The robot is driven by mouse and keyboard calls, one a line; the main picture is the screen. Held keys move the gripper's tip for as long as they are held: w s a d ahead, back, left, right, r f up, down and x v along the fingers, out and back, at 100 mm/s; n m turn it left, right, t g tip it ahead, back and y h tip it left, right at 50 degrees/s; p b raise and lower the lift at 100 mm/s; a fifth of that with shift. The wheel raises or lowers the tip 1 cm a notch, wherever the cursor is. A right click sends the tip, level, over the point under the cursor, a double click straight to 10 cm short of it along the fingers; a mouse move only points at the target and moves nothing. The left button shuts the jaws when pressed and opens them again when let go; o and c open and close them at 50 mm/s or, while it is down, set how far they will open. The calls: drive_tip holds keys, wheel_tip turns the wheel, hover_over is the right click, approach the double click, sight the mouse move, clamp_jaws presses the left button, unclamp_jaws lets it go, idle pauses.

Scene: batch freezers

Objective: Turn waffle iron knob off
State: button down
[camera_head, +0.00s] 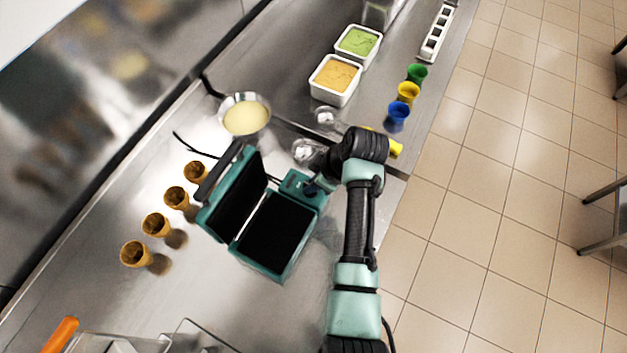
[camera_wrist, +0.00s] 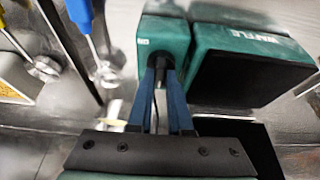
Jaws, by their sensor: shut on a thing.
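The teal waffle iron (camera_head: 268,262) stands on the steel counter with its lid (camera_head: 238,195) raised, showing dark plates. Its control box (camera_head: 296,184) sits at its upper right, and also shows in the wrist view (camera_wrist: 163,35). My gripper (camera_head: 320,186) reaches the box from the right. In the wrist view, my gripper's blue fingers (camera_wrist: 161,68) close around the dark knob (camera_wrist: 160,61) on the box face. The fingers hide most of the knob, and I cannot tell its setting.
A bowl of batter (camera_head: 246,117) stands behind the waffle iron, and several cones (camera_head: 156,224) stand to its left.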

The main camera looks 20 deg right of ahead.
idle(0.3)
drive_tip(key=c, duration=0.8)
unclamp_jaws()
drive_tip(key=shift+c, duration=0.2)
drive_tip(key=shift+r, duration=0.1)
drive_tip(key=b+v, duration=0.2)
drive_tip(key=v, duration=1.1)
